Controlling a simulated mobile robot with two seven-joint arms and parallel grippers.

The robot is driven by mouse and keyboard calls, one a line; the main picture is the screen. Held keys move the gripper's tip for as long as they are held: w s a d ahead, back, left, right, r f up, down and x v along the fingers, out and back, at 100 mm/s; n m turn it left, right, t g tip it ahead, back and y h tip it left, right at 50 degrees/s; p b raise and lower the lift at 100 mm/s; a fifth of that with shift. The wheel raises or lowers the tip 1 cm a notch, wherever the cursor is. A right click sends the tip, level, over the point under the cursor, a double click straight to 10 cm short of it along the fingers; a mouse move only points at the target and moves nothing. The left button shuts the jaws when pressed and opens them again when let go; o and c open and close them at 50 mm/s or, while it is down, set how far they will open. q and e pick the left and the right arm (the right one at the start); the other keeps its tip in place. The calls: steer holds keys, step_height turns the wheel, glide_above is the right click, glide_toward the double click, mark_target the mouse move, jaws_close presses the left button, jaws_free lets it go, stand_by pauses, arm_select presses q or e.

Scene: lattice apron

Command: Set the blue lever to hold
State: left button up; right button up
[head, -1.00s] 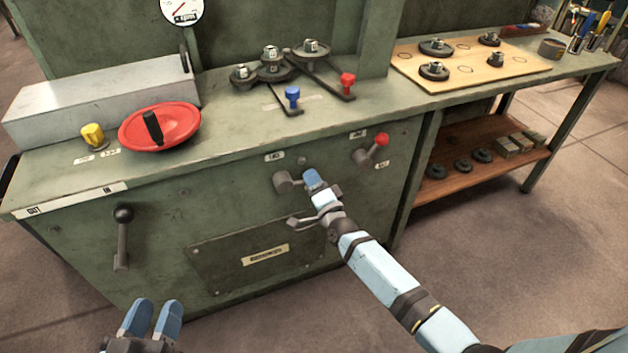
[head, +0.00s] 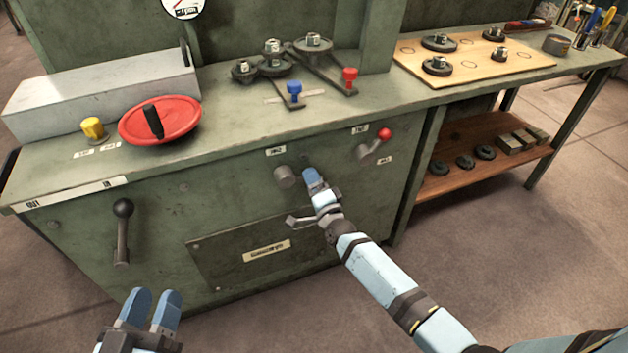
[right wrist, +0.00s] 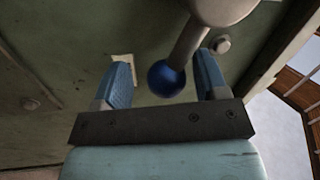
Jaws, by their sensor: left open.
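The blue lever's grey hub (head: 285,177) sits on the green cabinet front, with a small white label (head: 275,150) above it, too blurred to read surely. Its knob is hidden behind my right gripper (head: 312,174) in the head view. In the right wrist view, the blue ball knob (right wrist: 166,79) hangs on a grey rod (right wrist: 188,45) between the two fingers of my right gripper (right wrist: 165,82). The fingers are open, with a gap on each side of the knob. My left gripper (head: 154,297) is open and empty, low at the left, away from the cabinet.
A red-knobbed lever (head: 384,134) is close right of my right gripper. On top are a red handwheel (head: 180,110), a yellow knob (head: 93,128) and blue (head: 295,89) and red (head: 350,75) knobs. A side bench stands right.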

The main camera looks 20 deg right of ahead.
steer(key=shift+r, duration=0.25)
steer(key=shift+s+d+f, duration=0.1)
steer(key=shift+s+d, duration=0.05)
steer(key=shift+s, duration=0.35)
arm_select(q)
steer(key=f+p, duration=0.1)
steer(key=a+f+g+y+p, duration=0.1)
steer(key=f, duration=0.1)
steer(key=a+f+g+y, duration=0.1)
steer(key=f, duration=0.1)
steer(key=shift+s+f+p, duration=0.15)
steer(key=shift+p, duration=0.25)
arm_select(e)
steer(key=v, duration=1.2)
steer(key=shift+s, duration=0.35)
arm_select(q)
steer(key=shift+r, duration=0.2)
arm_select(e)
steer(key=shift+f, duration=0.1)
